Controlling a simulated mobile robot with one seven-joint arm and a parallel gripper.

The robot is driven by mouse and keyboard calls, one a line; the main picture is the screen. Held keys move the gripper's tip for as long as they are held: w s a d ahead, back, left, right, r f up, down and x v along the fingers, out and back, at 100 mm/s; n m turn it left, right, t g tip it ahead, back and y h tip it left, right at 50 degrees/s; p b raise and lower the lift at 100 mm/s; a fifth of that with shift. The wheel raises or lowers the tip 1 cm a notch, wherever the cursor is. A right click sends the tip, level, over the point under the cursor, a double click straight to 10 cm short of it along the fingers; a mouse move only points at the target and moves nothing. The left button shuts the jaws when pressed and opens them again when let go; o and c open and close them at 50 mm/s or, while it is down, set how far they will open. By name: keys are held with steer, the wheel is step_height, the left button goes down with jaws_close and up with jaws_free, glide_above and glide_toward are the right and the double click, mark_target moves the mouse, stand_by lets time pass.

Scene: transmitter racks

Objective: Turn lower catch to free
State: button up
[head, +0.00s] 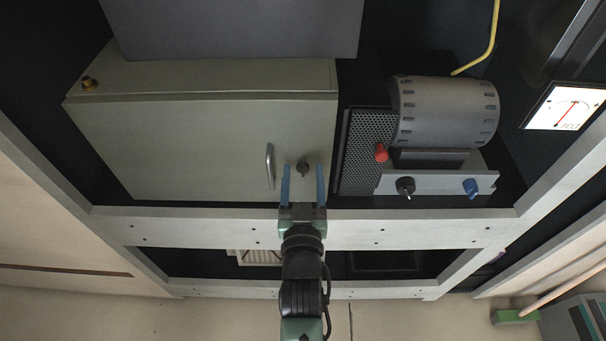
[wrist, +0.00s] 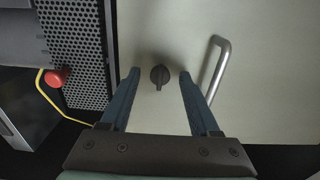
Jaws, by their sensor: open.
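A small dark catch knob (head: 304,168) sits on the pale cabinet door (head: 190,150), to the right of the door handle (head: 269,166). My gripper (head: 304,170) is open, with its two blue fingers on either side of the knob in the head view. In the wrist view the knob (wrist: 159,75) shows between and just beyond the fingertips of my gripper (wrist: 159,74). The fingers look apart from the knob. Whether they reach the door's depth I cannot tell. Only this one catch is visible on the door.
A pale rack rail (head: 400,228) runs below the cabinet. A lit meter (head: 565,107) is at the far right.

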steer(key=s, duration=1.3)
steer(key=shift+b, duration=0.35)
steer(key=w+r+t+p, duration=0.1)
steer(key=w+r+t, duration=0.15)
steer(key=r, duration=0.85)
steer(key=w+r+t+p, duration=0.1)
steer(key=w+r, duration=0.2)
steer(key=r, duration=0.8)
steer(key=w+r+t+p, duration=0.2)
steer(key=r, duration=1)
steer(key=s+r+t+p, duration=0.1)
steer(key=s+r, duration=0.3)
steer(key=r, duration=0.8)
steer(key=s+r+t+p, duration=0.1)
steer(key=s+r+t, duration=0.2)
steer(key=r, duration=0.9)
steer(key=shift+s+r, duration=0.3)
steer(key=shift+s, duration=0.7)
steer(key=shift+d, duration=0.1)
